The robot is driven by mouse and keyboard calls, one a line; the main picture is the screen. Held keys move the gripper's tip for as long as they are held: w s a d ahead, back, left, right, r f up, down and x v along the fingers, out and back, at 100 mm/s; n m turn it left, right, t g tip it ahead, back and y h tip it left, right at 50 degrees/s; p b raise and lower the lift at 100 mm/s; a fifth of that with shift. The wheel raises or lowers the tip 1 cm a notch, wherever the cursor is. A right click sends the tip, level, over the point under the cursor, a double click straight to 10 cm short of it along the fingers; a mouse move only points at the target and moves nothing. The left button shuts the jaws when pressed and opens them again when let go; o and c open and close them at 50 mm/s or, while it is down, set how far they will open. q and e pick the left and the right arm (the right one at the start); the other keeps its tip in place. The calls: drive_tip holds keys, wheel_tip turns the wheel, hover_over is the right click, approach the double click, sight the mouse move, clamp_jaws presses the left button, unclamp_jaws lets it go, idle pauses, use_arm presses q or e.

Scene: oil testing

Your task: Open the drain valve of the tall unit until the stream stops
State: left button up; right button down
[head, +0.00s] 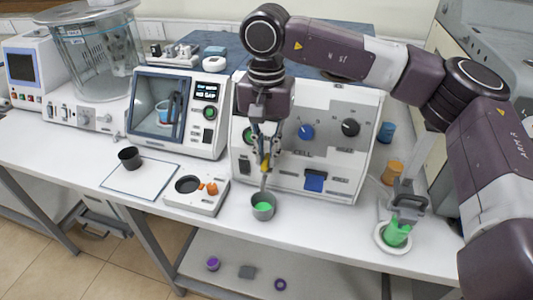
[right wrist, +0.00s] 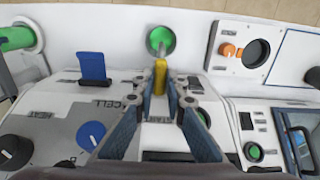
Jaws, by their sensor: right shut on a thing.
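The tall white unit (head: 335,115) with dark and blue knobs stands at the middle of the bench. Its yellow drain valve handle (head: 265,162) is low on the front left, and it also shows in the right wrist view (right wrist: 160,76). My right gripper (head: 265,150) is shut on this handle, with a finger on each side (right wrist: 160,98). A grey cup (head: 263,212) with green liquid stands under the spout and also shows in the right wrist view (right wrist: 172,31). My left gripper is not in view.
A tester with an orange knob (head: 200,196) lies left of the cup, beside a white mat with a black cup (head: 130,158). A funnel-like green vessel (head: 396,234) and an orange jar (head: 392,173) stand at right. The bench's front edge is close to the cup.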

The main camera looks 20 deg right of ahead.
sight(266, 159)
drive_tip(key=shift+r, duration=0.1)
drive_tip(key=c, duration=2)
unclamp_jaws()
drive_tip(key=shift+o, duration=0.2)
wheel_tip(266, 159, up, 12)
